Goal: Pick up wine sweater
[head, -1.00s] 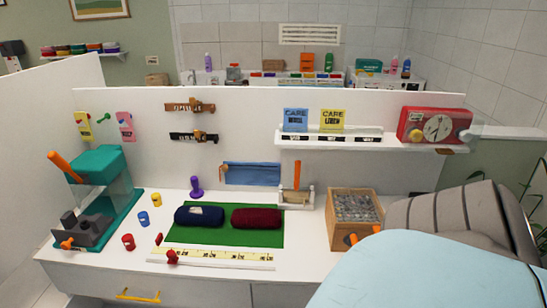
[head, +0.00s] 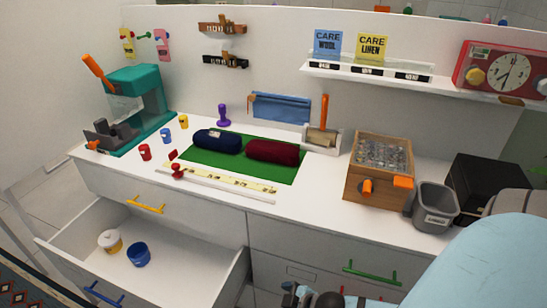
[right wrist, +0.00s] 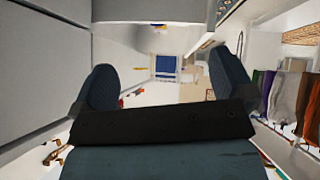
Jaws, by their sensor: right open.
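The wine sweater (head: 272,152) is a dark red roll lying on the right part of a green mat (head: 246,173) on the white counter. A navy roll (head: 217,141) lies just left of it. My right gripper (right wrist: 163,80) shows in the right wrist view with its two dark fingers wide apart and nothing between them. The sweater cannot be made out in that view. In the head view, dark parts show at the bottom edge, well below the sweater. My left gripper is not in view.
A wooden box (head: 354,185) and a grey bin (head: 435,205) stand right of the mat. A ruler strip (head: 220,184) lies in front. A purple-handled stamp (head: 223,115) stands behind. An open drawer (head: 190,262) juts out at lower left. A shelf (head: 365,74) hangs above.

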